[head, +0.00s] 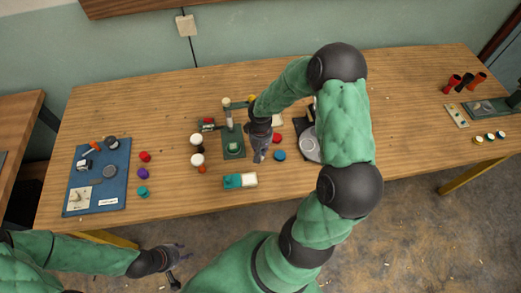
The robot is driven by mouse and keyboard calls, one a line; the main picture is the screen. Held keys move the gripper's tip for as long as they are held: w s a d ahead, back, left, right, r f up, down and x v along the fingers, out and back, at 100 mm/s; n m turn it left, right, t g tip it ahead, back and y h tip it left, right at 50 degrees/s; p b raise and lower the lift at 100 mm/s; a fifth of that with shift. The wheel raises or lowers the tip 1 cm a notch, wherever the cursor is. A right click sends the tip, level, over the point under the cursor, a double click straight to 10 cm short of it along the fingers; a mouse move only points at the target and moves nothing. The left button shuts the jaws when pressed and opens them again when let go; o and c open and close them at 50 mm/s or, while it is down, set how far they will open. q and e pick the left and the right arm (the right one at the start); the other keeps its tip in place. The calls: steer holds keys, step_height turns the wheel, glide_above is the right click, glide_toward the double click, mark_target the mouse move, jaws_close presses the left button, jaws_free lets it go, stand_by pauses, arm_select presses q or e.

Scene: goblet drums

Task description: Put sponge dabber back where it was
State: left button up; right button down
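I cannot tell for sure which thing is the sponge dabber. A teal-and-cream block (240,181) lies near the table's front edge and may be a sponge. My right gripper (261,156) points down over the middle of the table, just right of a green stand (233,154). Its fingers look close together, and whether they hold anything is too small to tell. My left gripper (178,266) is in front of the table, beyond its edge, with its fingers apart and empty.
The wooden table (400,95) holds a blue board (117,160) with small parts at the left. White knobs (196,140), red, purple and teal pieces, a blue disc (279,155) and a metal dish (308,146) stand around the middle.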

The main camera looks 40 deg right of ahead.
steer(key=shift+f, duration=0.1)
steer(key=c, duration=1.2)
jaws_free()
steer(key=shift+r, duration=0.4)
step_height(320, 180, up, 12)
steer(key=p, duration=0.3)
steer(key=shift+f, duration=0.2)
